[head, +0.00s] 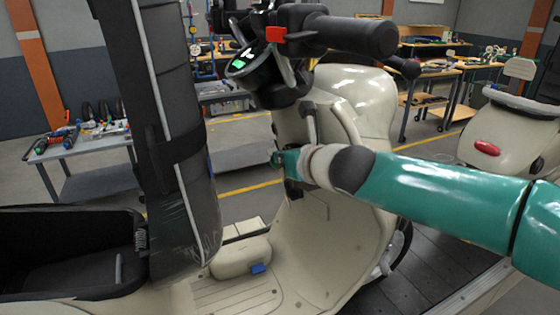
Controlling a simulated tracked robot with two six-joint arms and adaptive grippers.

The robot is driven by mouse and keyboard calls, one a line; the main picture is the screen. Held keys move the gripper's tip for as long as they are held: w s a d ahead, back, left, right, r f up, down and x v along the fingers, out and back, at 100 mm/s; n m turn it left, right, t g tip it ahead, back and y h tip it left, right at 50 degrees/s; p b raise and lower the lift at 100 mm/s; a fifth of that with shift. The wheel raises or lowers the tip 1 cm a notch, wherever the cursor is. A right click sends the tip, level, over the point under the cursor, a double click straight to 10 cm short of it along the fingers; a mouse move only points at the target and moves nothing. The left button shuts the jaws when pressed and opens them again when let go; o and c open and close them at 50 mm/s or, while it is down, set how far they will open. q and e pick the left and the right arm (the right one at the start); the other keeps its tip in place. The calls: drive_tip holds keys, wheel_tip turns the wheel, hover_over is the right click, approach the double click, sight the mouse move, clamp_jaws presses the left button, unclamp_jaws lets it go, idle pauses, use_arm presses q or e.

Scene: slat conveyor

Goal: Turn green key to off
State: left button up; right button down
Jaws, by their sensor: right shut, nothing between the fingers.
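A cream scooter (352,100) stands in front of me, its inner front panel facing me. My right arm comes in from the right, and my right gripper (291,184) is at that panel, below the handlebar. The gripper is shut and empty, mostly hidden behind my own wrist. My left gripper is out of view.
The raised black seat (160,130) stands upright on the left, above the open storage bin (60,250). The handlebar with a black grip (355,36) and lit display (243,61) is above my wrist. A blue piece (258,268) lies low on the scooter. Another scooter (510,135) stands right.

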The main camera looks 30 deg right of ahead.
drive_tip(key=shift+f, duration=0.65)
drive_tip(key=r+p+v, duration=0.1)
drive_tip(key=p+v, duration=0.3)
drive_tip(key=v, duration=0.4)
drive_tip(key=shift+r, duration=0.3)
idle(0.6)
drive_tip(key=shift+d, duration=0.1)
